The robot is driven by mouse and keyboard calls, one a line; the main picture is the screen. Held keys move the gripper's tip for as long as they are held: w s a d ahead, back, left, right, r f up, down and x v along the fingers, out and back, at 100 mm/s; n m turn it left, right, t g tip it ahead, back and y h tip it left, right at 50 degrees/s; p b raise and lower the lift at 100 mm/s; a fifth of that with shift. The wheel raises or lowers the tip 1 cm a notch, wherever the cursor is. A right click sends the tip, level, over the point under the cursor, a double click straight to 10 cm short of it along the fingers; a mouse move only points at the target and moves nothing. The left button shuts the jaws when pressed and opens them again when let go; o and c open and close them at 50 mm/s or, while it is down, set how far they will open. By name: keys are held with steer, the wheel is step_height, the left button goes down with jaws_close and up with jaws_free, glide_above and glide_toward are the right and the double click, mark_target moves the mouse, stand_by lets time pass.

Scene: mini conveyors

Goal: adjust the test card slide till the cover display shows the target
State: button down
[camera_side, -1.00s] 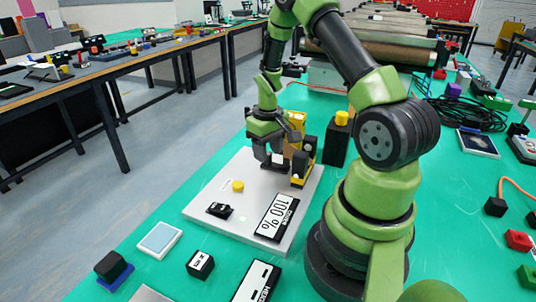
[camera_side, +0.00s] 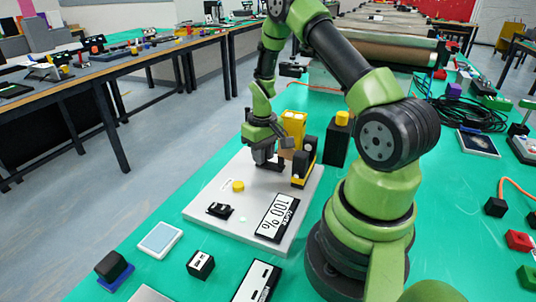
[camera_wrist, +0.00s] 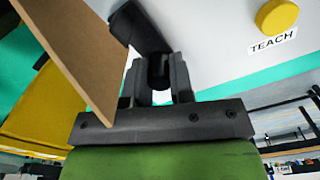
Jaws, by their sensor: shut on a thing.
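My gripper (camera_side: 264,160) is low over the far part of the grey-white plate (camera_side: 235,190). In the wrist view its fingers (camera_wrist: 158,78) are shut on a black handle (camera_wrist: 140,28), which I take to be the slide's. A tan card (camera_wrist: 85,50) stands close beside the fingers there. The same card seems to show in the side view (camera_side: 287,154), between my gripper and a black-and-yellow sensor-like unit (camera_side: 303,166). The cover display (camera_side: 276,217) reads 100 %. The slide's track is mostly hidden by my gripper.
A yellow button (camera_side: 238,186), labelled TEACH in the wrist view, and a small black switch (camera_side: 219,210) sit on the plate. A yellow block (camera_side: 294,123) and a black post (camera_side: 337,140) with a yellow top stand behind. Another white-faced panel (camera_side: 257,281) is cut off at the bottom.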

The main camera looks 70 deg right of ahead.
steer(key=shift+w, duration=0.55)
steer(key=c, duration=1)
jaws_free()
step_height(320, 180, up, 10)
